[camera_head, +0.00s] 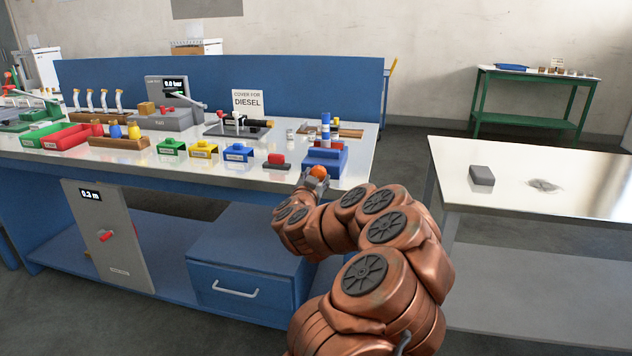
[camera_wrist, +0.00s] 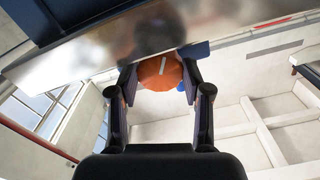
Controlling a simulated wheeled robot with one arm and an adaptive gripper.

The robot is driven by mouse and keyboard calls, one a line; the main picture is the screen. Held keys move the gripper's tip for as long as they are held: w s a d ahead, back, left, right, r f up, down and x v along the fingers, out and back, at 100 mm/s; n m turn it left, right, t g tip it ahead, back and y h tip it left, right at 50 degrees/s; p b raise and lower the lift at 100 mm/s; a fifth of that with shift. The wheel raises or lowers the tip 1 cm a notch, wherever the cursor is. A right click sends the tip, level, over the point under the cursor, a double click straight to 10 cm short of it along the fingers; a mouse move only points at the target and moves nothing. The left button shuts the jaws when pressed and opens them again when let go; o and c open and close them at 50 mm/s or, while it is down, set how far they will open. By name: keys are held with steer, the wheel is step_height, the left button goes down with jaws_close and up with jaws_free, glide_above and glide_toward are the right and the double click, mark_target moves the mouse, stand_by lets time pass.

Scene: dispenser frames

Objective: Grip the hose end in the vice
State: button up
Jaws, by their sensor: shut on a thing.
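My gripper (camera_wrist: 160,92) is shut on an orange round knob (camera_wrist: 161,72) with a pale stripe across its face. The knob sits between both fingers. In the head view the orange knob (camera_head: 318,172) is at the bench's front edge, just in front of a blue vice (camera_head: 338,161). The vice has red parts on top. A small blue patch shows behind the knob in the wrist view; whether the knob is joined to the vice is hidden. A blue-and-white banded upright piece (camera_head: 326,126) shows above the vice. I cannot identify the hose end with certainty.
A side table (camera_head: 590,190) at right holds a grey block (camera_head: 482,176). Floor shows between the tables.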

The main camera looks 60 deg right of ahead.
stand_by(0.3)
steer(key=o, duration=1.2)
steer(key=shift+c, duration=0.2)
steer(key=shift+a, duration=0.1)
steer(key=v, duration=0.7)
steer(key=shift+s+a, duration=0.15)
steer(key=shift+r, duration=0.1)
